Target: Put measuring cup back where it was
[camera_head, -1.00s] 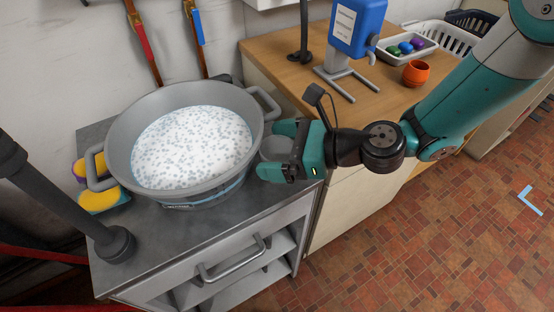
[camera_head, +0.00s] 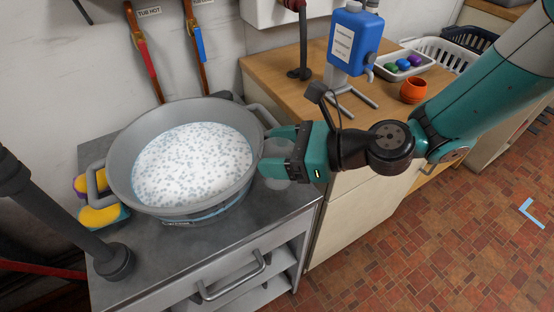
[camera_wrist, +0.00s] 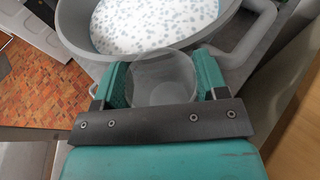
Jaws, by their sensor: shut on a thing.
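The measuring cup (camera_wrist: 165,78) is a clear, see-through cup, held between the two teal fingers of my gripper (camera_wrist: 163,70) in the wrist view. In the head view my gripper (camera_head: 273,150) is at the right side of the grey tub (camera_head: 122,165), just below its right handle. There the fingers largely hide the cup. The cup is beside the tub, over the right part of the grey stand top (camera_head: 190,245). I cannot tell whether its bottom touches the stand.
The tub holds white, speckled, foamy liquid. Yellow-topped sponges (camera_head: 100,215) lie at its left. A dark pipe (camera_head: 60,215) rises at the front left.

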